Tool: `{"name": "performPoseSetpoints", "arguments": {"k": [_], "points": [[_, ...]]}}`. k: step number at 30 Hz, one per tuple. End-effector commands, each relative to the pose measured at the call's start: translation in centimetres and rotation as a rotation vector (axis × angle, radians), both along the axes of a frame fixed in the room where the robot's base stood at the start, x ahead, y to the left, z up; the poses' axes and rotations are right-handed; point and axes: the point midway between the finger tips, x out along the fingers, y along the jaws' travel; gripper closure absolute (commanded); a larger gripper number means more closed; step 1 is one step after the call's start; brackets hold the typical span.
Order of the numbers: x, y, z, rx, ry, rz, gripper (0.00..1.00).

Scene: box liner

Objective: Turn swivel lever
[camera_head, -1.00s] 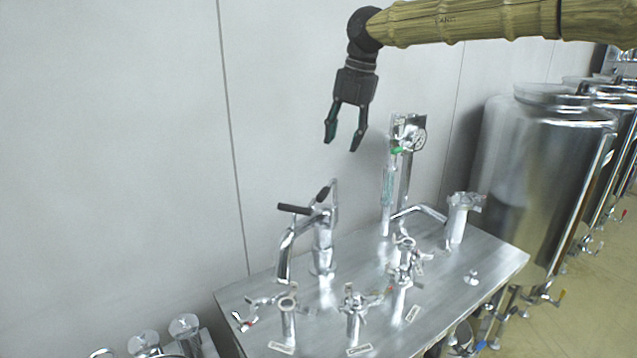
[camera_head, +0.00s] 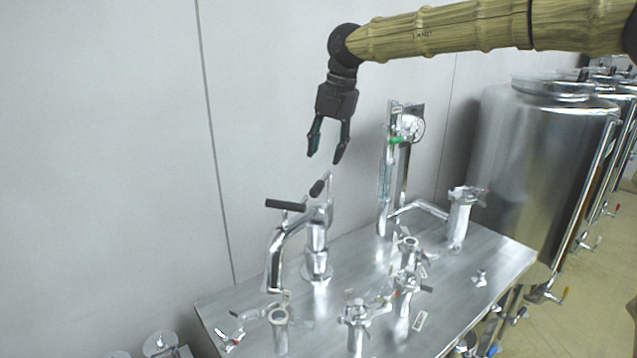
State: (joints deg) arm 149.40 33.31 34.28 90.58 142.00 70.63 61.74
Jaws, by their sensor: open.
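My gripper (camera_head: 325,158) points down, open and empty, above the left back part of a steel table. Below it stands a chrome swivel pipe (camera_head: 277,250) with a curved spout on an upright column. A black-handled lever (camera_head: 286,205) sticks out left near its top. A second black grip (camera_head: 317,188) sits tilted just below my fingertips, with a visible gap between them in the picture. I cannot tell the exact depth of this gap. Which of the two grips is the swivel lever is not clear.
The steel table (camera_head: 455,290) carries several chrome valves (camera_head: 356,318) along its front and middle. A gauge column (camera_head: 388,170) stands right of my gripper. A large steel tank (camera_head: 530,170) is at the right. A pale wall (camera_head: 100,150) is behind.

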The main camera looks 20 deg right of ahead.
Motion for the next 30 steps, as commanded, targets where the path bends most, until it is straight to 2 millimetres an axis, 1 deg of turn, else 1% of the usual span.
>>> {"name": "performPoseSetpoints", "arguments": {"k": [9,15,21,30], "points": [[0.5,0.9,-5.0,-0.001,0.004,0.002,0.57],[0.8,1.3,-7.5,-0.001,0.002,0.002,0.57],[1.0,1.6,-8.7,-0.001,0.001,0.002,0.57],[1.0,1.6,-8.9,-0.001,0.001,0.002,0.57]]}}
